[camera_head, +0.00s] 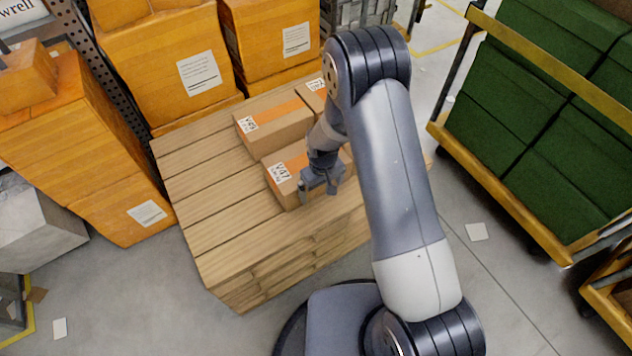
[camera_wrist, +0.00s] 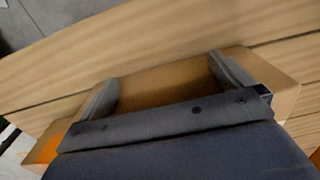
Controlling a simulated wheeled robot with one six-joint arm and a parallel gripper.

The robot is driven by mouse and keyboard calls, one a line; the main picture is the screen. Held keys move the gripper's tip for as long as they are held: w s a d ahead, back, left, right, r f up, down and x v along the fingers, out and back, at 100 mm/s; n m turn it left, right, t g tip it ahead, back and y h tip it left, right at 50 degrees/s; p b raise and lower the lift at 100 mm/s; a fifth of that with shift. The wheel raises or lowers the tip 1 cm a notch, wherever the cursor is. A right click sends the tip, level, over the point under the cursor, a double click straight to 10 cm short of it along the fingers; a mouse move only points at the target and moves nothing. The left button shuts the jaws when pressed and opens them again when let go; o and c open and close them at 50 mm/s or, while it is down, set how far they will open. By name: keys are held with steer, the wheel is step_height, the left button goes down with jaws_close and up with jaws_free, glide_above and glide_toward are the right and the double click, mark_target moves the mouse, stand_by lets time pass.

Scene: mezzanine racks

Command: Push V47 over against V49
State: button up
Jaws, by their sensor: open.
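V47 (camera_head: 283,190) is a brown cardboard box with an orange tape strip and a white label, on the wooden pallet deck (camera_head: 205,200). V49 (camera_head: 272,127) is a similar labelled box just behind it; I cannot tell whether the two touch. My gripper (camera_head: 321,188) is low at the front side of V47, and my arm covers V47's right part. In the wrist view my gripper (camera_wrist: 165,88) has its fingers apart, with V47's cardboard (camera_wrist: 160,85) showing between and beyond them. Nothing is gripped; contact with V47 is unclear.
A third labelled box (camera_head: 313,93) stands behind V49, partly hidden by my arm. Large orange cartons (camera_head: 165,65) line the back and left. A yellow-framed cart (camera_head: 500,190) with green boxes stands right. The pallet's left and front deck is bare.

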steer(key=shift+w+a+b, duration=0.25)
steer(key=shift+w+a, duration=0.3)
steer(key=shift+w, duration=0.3)
steer(key=shift+w+a+b, duration=0.2)
steer(key=shift+w+a, duration=0.35)
steer(key=shift+w, duration=0.25)
steer(key=shift+w+a+b, duration=0.45)
steer(key=shift+w+a, duration=0.25)
steer(key=shift+w, duration=0.35)
stand_by(0.4)
steer(key=shift+s+d, duration=0.45)
steer(key=shift+s, duration=0.2)
steer(key=shift+s+d, duration=0.4)
steer(key=shift+s, duration=0.2)
step_height(320, 180, up, 13)
steer(key=p, duration=0.7)
steer(key=shift+p, duration=0.4)
step_height(320, 180, down, 13)
steer(key=b, duration=0.7)
steer(key=shift+r+b, duration=0.15)
steer(key=shift+b, duration=0.15)
